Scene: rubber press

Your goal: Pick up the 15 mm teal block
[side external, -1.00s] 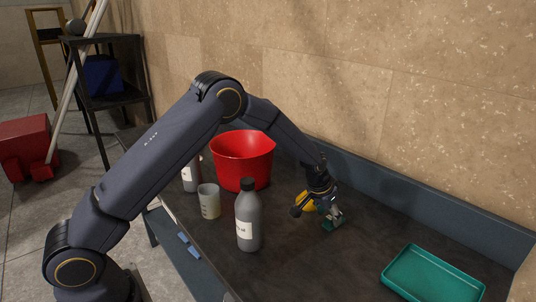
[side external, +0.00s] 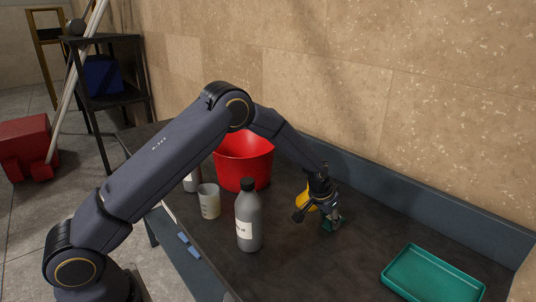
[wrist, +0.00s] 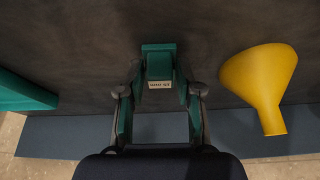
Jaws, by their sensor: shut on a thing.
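The teal block (wrist: 159,50) is small and has a white label on the side facing me, printed upside down in the wrist view. It sits between the fingertips of my gripper (wrist: 160,78), which is shut on it. In the side view my gripper (side external: 331,220) points down at the bench and largely hides the block, of which a bit of teal shows at the fingertips. The block appears to be at the bench surface; I cannot see any gap under it.
A yellow funnel (wrist: 254,78) lies close to my gripper, to its right in the wrist view. A teal tray (side external: 434,275) is at the right of the dark bench. A grey bottle (side external: 248,222), a beaker (side external: 209,203) and a red bucket (side external: 243,165) stand to the left.

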